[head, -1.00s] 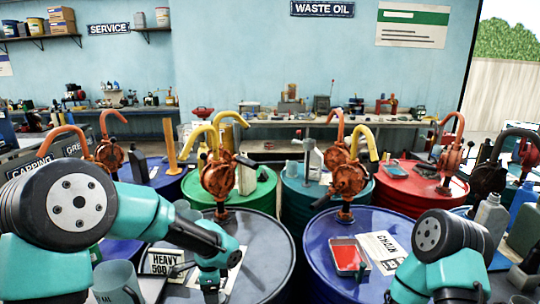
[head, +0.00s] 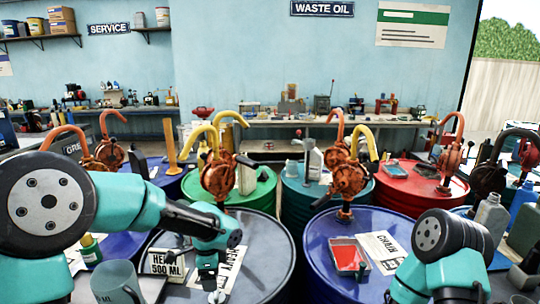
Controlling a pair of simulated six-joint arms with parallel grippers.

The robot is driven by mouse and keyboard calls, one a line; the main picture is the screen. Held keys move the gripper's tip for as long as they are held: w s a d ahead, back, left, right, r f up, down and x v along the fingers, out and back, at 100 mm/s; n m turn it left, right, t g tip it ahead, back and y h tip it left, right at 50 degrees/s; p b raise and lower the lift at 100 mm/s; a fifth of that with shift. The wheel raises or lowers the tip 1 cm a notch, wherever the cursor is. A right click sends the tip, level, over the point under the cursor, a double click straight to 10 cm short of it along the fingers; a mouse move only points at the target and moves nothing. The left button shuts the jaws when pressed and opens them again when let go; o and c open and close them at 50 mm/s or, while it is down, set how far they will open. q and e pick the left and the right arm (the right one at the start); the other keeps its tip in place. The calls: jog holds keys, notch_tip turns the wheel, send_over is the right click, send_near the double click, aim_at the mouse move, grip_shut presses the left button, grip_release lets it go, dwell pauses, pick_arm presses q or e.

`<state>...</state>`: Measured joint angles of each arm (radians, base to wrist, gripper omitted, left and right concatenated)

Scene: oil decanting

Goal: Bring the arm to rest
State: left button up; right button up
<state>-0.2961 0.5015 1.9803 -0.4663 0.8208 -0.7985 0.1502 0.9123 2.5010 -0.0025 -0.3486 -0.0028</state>
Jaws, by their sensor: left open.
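My left arm comes in from the left, its teal forearm angled down toward the front drum. My left gripper (head: 213,288) points down over the near dark drum (head: 270,250), open, with nothing seen between its fingers. Its tips are near the bottom edge of the head view, and I cannot tell how high above the drum top they are. My right arm shows at the lower right as teal links with a dark joint. Its gripper is out of view.
A clear beaker (head: 117,284), a "HEAVY 500 ML" sign (head: 166,263) and a yellow-capped bottle (head: 90,252) stand near my left arm. A blue drum (head: 325,240) bears a red tray (head: 347,256). Hand pumps (head: 218,178) rise from drums behind.

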aim_at(215, 293)
pick_arm(q)
notch_tip(215, 293, up, 9)
notch_tip(215, 293, down, 17)
jog(key=shift+f, duration=0.1)
jog(key=shift+r+n, duration=0.2)
jog(key=shift+n, duration=0.2)
jog(key=n, duration=0.3)
jog(key=shift+s, duration=0.1)
jog(key=shift+s+d+n, duration=0.1)
jog(key=shift+n, duration=2.4)
jog(key=shift+m, duration=3)
